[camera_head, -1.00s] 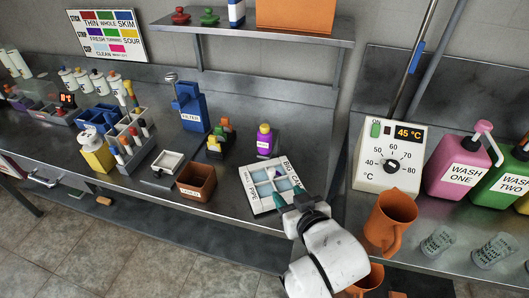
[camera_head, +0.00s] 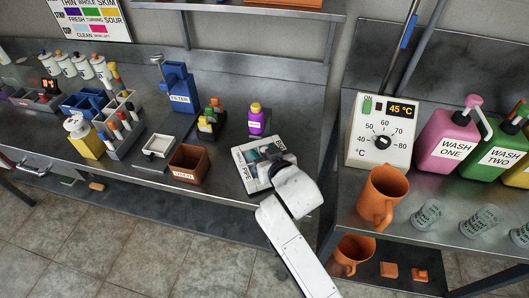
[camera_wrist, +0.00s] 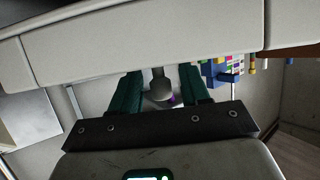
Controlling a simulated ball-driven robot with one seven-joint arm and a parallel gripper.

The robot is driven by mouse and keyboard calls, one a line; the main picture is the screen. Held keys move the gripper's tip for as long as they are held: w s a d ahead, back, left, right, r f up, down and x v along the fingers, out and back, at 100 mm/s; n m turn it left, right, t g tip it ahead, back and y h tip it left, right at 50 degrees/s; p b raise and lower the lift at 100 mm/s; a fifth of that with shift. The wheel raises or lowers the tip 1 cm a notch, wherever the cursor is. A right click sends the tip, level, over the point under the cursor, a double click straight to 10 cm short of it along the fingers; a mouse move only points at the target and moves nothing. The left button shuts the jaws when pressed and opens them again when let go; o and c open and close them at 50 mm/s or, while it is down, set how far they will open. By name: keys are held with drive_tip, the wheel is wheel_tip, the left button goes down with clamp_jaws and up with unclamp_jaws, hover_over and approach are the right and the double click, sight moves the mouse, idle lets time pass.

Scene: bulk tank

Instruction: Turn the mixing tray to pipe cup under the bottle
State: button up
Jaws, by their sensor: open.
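The mixing tray (camera_head: 247,173) is a white square tray on the bench in the head view, with PIPE readable on its left edge. My arm and gripper cover its right side and most of its compartments. A purple bottle (camera_head: 256,125) with a yellow cap stands upright just behind it. My gripper (camera_head: 268,157) is over the tray, fingers pointing toward its back. In the wrist view, the dark green fingers (camera_wrist: 160,88) are apart. A grey round-ended post (camera_wrist: 161,85) shows between them; I cannot tell whether they touch it.
A brown box (camera_head: 188,165) and a small white dish (camera_head: 159,146) stand left of the tray. A blue filter stand (camera_head: 180,90) and a block of coloured pieces (camera_head: 211,120) are behind. An orange jug (camera_head: 383,195) and the temperature box (camera_head: 383,135) stand to the right.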

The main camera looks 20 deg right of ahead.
clamp_jaws()
idle(0.5)
